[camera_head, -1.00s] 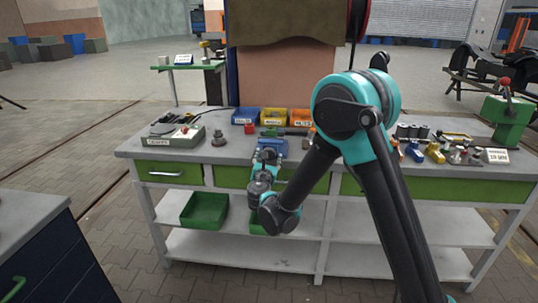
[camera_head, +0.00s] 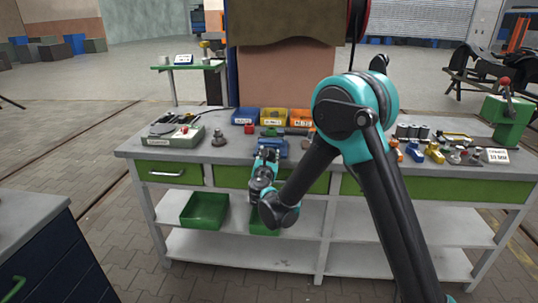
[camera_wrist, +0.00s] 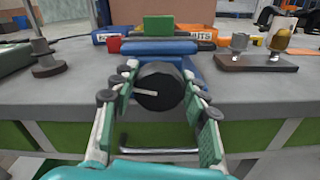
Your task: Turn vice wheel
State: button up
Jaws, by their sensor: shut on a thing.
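The blue vice (camera_head: 273,146) is at the front edge of the workbench, left of its middle. Its blue body and a green block (camera_wrist: 158,25) above it show in the wrist view. The vice wheel (camera_wrist: 160,92) is a dark round disc with a white mark pointing left, facing the wrist camera. My gripper (camera_wrist: 161,80) is shut on the wheel, one green-padded finger on each side. In the head view my gripper (camera_head: 266,160) reaches the front of the vice and hides the wheel.
Blue, yellow and orange bins (camera_head: 272,117) stand behind the vice. A control box (camera_head: 175,137) and a dark stand (camera_head: 218,138) are to its left. Several small metal parts (camera_head: 435,152) lie right of my arm. A drawer handle (camera_wrist: 160,150) is below the wheel.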

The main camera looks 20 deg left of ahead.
jog(key=m, duration=0.4)
jog(key=shift+d+m, duration=0.1)
jog(key=shift+m, duration=0.2)
jog(key=shift+f+m, duration=0.15)
jog(key=shift+m, duration=1.95)
jog(key=shift+d, duration=0.1)
jog(key=o, duration=1.2)
jog(key=shift+c, duration=0.2)
jog(key=v, duration=1.2)
